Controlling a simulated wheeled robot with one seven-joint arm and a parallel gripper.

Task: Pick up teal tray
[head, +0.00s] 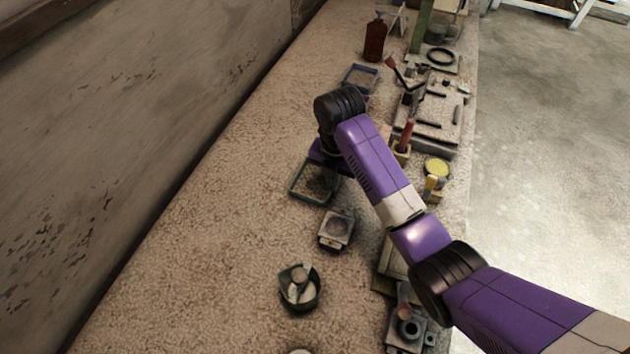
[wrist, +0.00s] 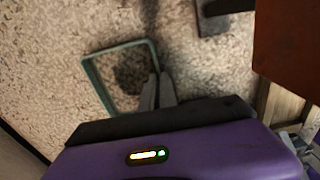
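The teal tray (head: 296,192) is a shallow, dark green-teal rimmed tray on the speckled bench, below the end of my arm in the head view. In the wrist view its teal rim (wrist: 98,81) forms a tilted frame with the speckled surface showing inside. My gripper (wrist: 156,76) has its two grey fingers close together at the right-hand rim, which runs to between their tips. They look shut on that thin rim. In the head view the fingers are hidden behind my arm and the tray's upper right part is covered.
A small square block with a round hollow (head: 336,229) and a dark bowl (head: 300,303) stand nearer. A bluish tray (head: 360,77) and a brown bottle (head: 374,40) stand farther back. A red-brown object (wrist: 285,48) is close on the right. The bench's left side is clear, beside the wall.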

